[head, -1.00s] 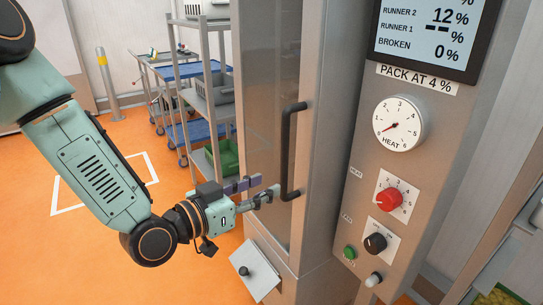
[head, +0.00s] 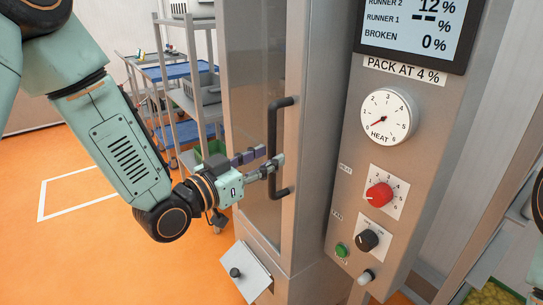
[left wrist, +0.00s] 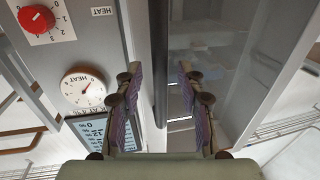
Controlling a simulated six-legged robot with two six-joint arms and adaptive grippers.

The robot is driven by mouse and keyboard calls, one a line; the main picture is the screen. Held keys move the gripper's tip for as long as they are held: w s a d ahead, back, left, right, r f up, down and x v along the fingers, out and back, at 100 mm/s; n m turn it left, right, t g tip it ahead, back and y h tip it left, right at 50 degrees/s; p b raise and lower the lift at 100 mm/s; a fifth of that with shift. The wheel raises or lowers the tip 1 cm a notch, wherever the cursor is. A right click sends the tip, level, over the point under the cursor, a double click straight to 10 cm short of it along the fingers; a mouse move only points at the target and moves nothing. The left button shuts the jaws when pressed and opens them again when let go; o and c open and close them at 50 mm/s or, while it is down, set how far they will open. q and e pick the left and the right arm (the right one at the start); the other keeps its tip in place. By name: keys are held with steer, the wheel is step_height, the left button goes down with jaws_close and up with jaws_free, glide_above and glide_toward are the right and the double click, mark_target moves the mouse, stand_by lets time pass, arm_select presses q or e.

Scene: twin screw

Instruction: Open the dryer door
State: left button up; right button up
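The tall grey dryer (head: 306,150) has a door with a dark glass panel (head: 245,90), and the door looks closed. A black vertical bar handle (head: 273,125) stands on the door; it also shows in the left wrist view (left wrist: 158,60). My left gripper (head: 270,160) is open at the handle's lower half, one fingertip overlapping the bar in the head view. In the left wrist view its two purple-padded fingers (left wrist: 163,90) are apart, with the bar appearing between them. Contact cannot be told. My right gripper is out of view.
The control panel (head: 410,130) with screen, heat dial (head: 388,117), red knob (head: 379,195) and black knob (head: 367,240) stands right of the door. A shelf trolley (head: 190,90) stands behind at left. Orange floor (head: 90,250) is open at lower left.

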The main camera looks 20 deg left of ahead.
arm_select(q)
steer(key=shift+x, duration=1.3)
steer(key=shift+s+a, duration=0.1)
steer(key=shift+c, duration=0.3)
jaws_close()
